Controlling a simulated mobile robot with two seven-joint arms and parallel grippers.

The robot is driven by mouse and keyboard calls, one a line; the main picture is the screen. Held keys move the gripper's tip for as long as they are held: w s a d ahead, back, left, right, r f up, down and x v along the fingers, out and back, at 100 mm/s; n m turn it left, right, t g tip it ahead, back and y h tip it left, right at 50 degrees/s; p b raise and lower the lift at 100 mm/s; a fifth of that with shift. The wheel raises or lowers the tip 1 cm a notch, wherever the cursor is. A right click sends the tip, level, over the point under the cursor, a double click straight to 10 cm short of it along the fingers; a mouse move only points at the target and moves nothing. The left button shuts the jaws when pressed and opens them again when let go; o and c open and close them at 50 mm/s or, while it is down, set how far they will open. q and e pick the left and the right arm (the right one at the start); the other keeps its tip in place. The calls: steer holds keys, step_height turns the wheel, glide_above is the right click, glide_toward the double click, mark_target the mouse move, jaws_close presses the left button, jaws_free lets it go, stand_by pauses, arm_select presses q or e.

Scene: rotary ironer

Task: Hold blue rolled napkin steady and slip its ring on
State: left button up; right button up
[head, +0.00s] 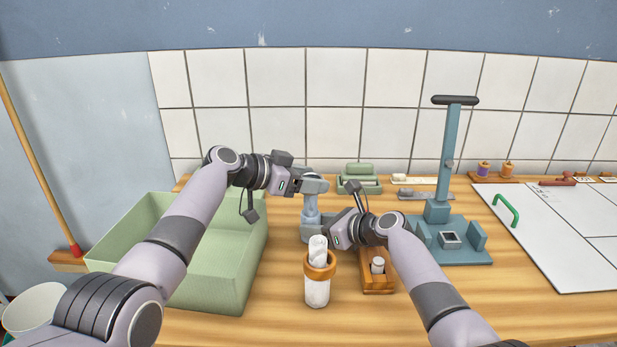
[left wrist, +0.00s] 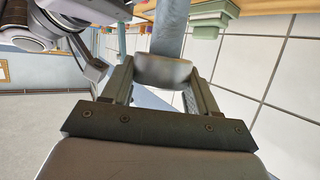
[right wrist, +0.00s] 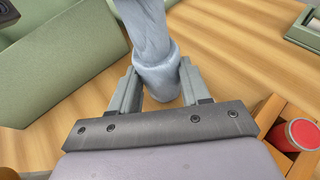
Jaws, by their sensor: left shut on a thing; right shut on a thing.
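The blue rolled napkin (head: 311,204) stands upright on the counter behind a white roll, and its wider lower part also shows in the right wrist view (right wrist: 157,72). My right gripper (head: 330,233) is shut on this lower part, one finger on each side. My left gripper (head: 312,187) is shut at the napkin's top on a pale grey, band-like piece (left wrist: 165,72), which looks like the ring. The blue roll runs down from this piece. I cannot tell how far the piece sits around the napkin.
A white roll (head: 317,291) with an orange-brown ring (head: 320,266) stands in front. A wooden box (head: 378,286) with a small bottle is beside it. A green bin (head: 215,290) is at the left, a teal stand (head: 447,175) at the right. Green boxes (head: 359,182) lie behind.

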mark_target(309, 214)
arm_select(q)
steer(key=shift+f, duration=0.15)
steer(key=shift+f, duration=0.65)
steer(key=shift+s+f, duration=0.3)
steer(key=shift+f, duration=0.55)
steer(key=o, duration=1.3)
steer(key=shift+d, duration=0.1)
steer(key=shift+w+r, duration=0.2)
steer(key=shift+r, duration=0.8)
steer(key=shift+w+r, duration=0.1)
steer(key=shift+r, duration=4.75)
